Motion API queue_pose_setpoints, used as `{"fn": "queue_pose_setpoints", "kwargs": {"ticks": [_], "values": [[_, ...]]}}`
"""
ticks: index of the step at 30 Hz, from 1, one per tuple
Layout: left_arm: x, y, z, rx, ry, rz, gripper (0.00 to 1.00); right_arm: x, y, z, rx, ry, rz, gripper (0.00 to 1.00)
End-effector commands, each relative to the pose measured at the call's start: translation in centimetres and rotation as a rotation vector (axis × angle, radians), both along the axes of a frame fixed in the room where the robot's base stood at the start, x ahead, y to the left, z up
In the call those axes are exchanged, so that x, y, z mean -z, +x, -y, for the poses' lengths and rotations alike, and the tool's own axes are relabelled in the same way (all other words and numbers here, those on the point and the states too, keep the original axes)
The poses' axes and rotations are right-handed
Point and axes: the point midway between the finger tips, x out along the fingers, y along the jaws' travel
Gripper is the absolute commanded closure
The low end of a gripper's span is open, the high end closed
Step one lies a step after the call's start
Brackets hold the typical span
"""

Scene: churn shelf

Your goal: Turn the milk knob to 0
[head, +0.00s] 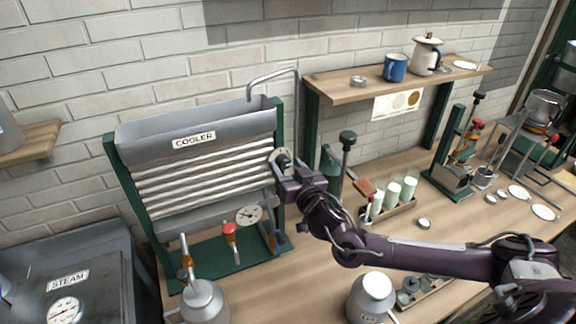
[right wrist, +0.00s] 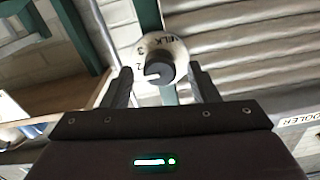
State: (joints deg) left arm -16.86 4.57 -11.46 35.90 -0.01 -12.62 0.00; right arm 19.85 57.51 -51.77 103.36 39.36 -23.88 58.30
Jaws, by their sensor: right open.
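The milk knob (right wrist: 160,72) is a dark knob on a round white dial marked MILK, with the numbers 3 and 2 showing in the right wrist view. In the head view the dial (head: 279,157) sits at the right side of the cooler (head: 195,141), partly hidden by my gripper. My right gripper (head: 287,172) is open at the dial. In the right wrist view its two fingers (right wrist: 160,88) stand on either side of the dial, apart from each other. I cannot tell whether they touch the knob. My left gripper is not in view.
A red-handled valve (head: 230,231) and a round gauge (head: 249,215) are at the cooler's lower front. Metal cans (head: 204,303) are in front. A shelf (head: 350,92) holds a blue mug (head: 395,68).

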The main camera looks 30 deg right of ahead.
Motion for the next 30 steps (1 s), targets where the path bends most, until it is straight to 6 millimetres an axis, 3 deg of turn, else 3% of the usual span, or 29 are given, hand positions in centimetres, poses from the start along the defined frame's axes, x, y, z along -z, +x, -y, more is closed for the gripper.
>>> {"fn": "queue_pose_setpoints", "kwargs": {"ticks": [5,15,30], "values": [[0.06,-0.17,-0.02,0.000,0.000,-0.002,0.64,0.06,-0.02,-0.01,0.000,0.000,0.000,0.47],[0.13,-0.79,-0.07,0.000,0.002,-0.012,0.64,0.04,-0.04,0.00,0.000,0.000,0.000,0.91],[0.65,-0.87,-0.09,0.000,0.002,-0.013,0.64,0.19,-0.06,-0.02,0.001,-0.144,-0.009,0.91]]}}
